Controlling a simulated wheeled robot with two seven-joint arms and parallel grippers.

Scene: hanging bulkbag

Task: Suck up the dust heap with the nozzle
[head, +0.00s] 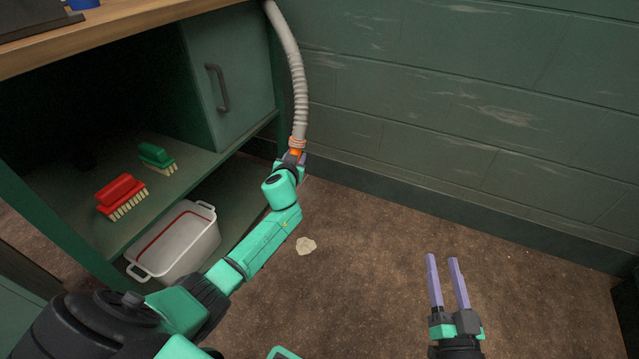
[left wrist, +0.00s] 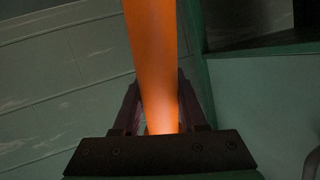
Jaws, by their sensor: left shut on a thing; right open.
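The dust heap (head: 306,245) is a small pale patch on the brown floor, just right of my left forearm. The nozzle (head: 296,152) is orange and sits at the end of a grey ribbed hose (head: 298,85) that hangs down beside the bench. My left gripper (head: 292,158) is shut on the nozzle, above and beyond the heap in the head view. The orange nozzle also fills the middle of the left wrist view (left wrist: 155,60), between the fingers. Its far end is hidden. My right gripper (head: 447,282) is open and empty, to the right of the heap.
A green bench with a wooden top (head: 120,30) stands at the left. Its shelf holds a red brush (head: 121,192) and a green brush (head: 155,155). A white tub (head: 180,250) is below. A green wall (head: 450,90) closes the back. The floor around the heap is clear.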

